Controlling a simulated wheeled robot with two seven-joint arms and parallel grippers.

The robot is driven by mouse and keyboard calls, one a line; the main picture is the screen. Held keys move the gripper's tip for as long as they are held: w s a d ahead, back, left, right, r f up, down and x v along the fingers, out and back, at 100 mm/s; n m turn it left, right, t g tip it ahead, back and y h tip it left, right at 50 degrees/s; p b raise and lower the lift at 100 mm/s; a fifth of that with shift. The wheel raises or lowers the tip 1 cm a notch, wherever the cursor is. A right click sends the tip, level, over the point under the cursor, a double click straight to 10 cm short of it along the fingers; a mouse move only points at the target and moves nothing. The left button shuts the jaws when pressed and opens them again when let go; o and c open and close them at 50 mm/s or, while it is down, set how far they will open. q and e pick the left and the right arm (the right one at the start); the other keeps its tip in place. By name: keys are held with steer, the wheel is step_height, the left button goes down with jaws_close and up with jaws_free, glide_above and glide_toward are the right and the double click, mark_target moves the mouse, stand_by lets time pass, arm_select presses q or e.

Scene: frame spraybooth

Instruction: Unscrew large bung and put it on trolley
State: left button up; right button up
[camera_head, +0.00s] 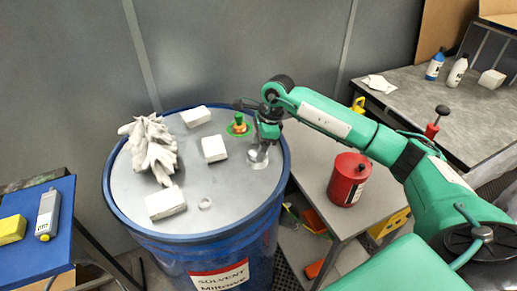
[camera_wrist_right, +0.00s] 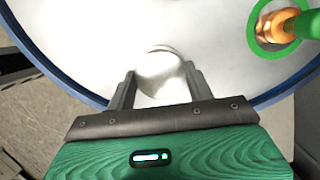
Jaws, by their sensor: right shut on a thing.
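The large bung (camera_head: 258,158) is a round, pale metal cap on the grey lid of the blue drum (camera_head: 206,237), near the lid's right edge. My right gripper (camera_head: 264,147) points down over it and is shut on it. In the right wrist view the bung (camera_wrist_right: 159,72) sits between the two fingers of the gripper (camera_wrist_right: 160,82). I cannot tell whether the bung is still seated in the lid. A grey-topped stand (camera_head: 310,150) beside the drum may be the trolley; a blue-topped one (camera_head: 62,225) is at the left. My left gripper is not in view.
The lid also bears a crumpled white glove bundle (camera_head: 152,148), white boxes (camera_head: 214,149), a small ring (camera_head: 205,203) and a green and orange fitting (camera_head: 239,124) close to my gripper. A red can (camera_head: 348,179) stands on the grey stand. A bench (camera_head: 432,100) holds bottles.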

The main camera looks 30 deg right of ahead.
steer(key=shift+f+n+g+b, duration=0.15)
steer(key=shift+n+g+b, duration=0.15)
steer(key=shift+n+b, duration=0.6)
steer(key=shift+r+n, duration=0.2)
steer(key=shift+n, duration=0.6)
